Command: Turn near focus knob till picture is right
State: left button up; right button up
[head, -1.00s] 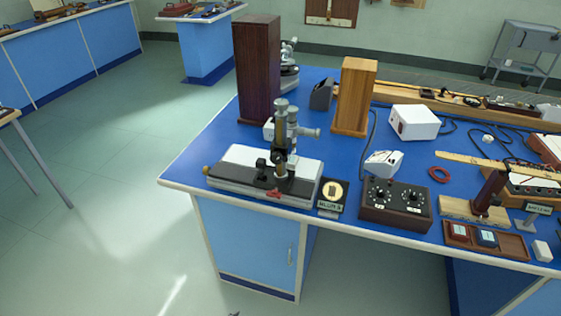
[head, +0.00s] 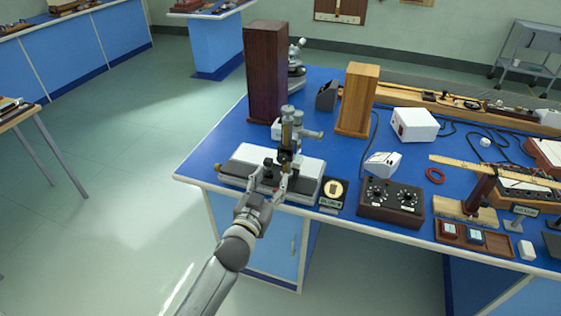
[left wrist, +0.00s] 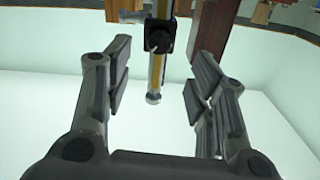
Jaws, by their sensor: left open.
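The microscope (head: 288,130), with a grey and brass upright tube, stands on a black and white base (head: 240,172) at the bench's front left corner. In the left wrist view its tube (left wrist: 157,75) hangs between my fingers, with a dark round knob on a black block (left wrist: 160,38). I cannot tell for sure that this is the near focus knob. A black panel with a cream disc (head: 334,189) sits right of the base.
A dark wooden box (head: 266,70) and a lighter one (head: 356,98) stand behind the microscope. A control box with two dials (head: 391,203) is to the right.

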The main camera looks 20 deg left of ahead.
aim_at(282, 160)
pick_arm(q)
jog(key=w, duration=0.8)
jog(key=shift+d+p, duration=0.1)
jog(key=shift+p, duration=0.25)
jog(key=shift+c, duration=0.2)
jog(key=c, duration=1)
